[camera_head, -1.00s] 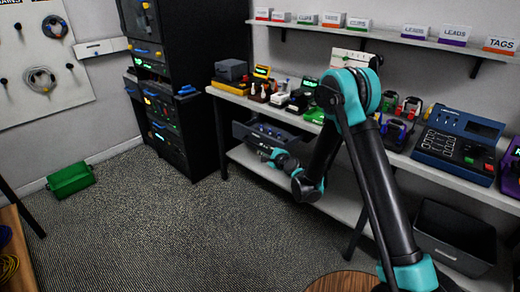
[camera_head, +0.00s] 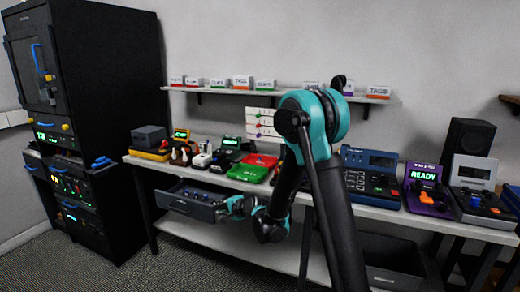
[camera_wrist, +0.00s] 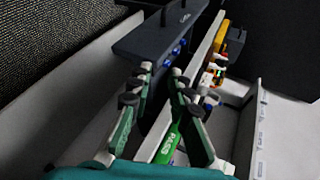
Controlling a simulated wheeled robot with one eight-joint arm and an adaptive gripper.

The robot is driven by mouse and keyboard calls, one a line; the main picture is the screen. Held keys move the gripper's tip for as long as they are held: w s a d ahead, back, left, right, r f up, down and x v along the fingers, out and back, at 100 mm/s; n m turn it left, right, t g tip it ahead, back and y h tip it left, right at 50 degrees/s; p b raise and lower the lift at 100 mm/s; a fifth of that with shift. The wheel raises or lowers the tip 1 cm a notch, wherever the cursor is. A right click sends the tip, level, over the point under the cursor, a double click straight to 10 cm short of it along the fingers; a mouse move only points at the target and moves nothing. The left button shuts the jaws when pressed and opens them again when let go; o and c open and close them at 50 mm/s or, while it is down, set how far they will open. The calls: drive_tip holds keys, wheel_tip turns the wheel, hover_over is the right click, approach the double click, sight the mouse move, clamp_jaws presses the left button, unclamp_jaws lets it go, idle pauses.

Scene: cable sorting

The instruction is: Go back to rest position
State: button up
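My gripper (camera_head: 236,207) is low in front of the workbench, beside the open dark drawer (camera_head: 186,208) under the bench top. In the wrist view, my gripper's two green fingers (camera_wrist: 160,72) stand apart with a gap between them, so it is open. A green strip with white letters (camera_wrist: 163,146) shows between the fingers and seems to lie beyond them. My arm hides part of the bench middle.
The bench (camera_head: 400,215) carries several devices, including a purple one reading READY (camera_head: 425,182), and a green tray (camera_head: 250,172). A black cabinet (camera_head: 105,85) stands at left. A dark bin (camera_head: 392,265) sits below. A label shelf (camera_head: 225,91) runs above. Carpet (camera_head: 195,262) is clear at lower left.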

drive_tip(key=s+d+r+n+g+h, duration=0.1)
drive_tip(key=s+d+n+h, duration=0.15)
drive_tip(key=s+d, duration=0.55)
drive_tip(key=s+d+r+n+g+h, duration=0.1)
drive_tip(key=s+d+n+h, duration=0.2)
drive_tip(key=d, duration=0.9)
drive_tip(key=s+d+f+n+g+h, duration=0.1)
drive_tip(key=s+d+f+n, duration=0.1)
drive_tip(key=s+d, duration=0.6)
drive_tip(key=s+d+f+n+g+h, duration=0.1)
drive_tip(key=s+d+f+n+h, duration=0.1)
drive_tip(key=s+d, duration=0.6)
drive_tip(key=s, duration=0.4)
drive_tip(key=shift+f+g, duration=0.15)
drive_tip(key=shift+g, duration=0.25)
drive_tip(key=shift+h, duration=0.25)
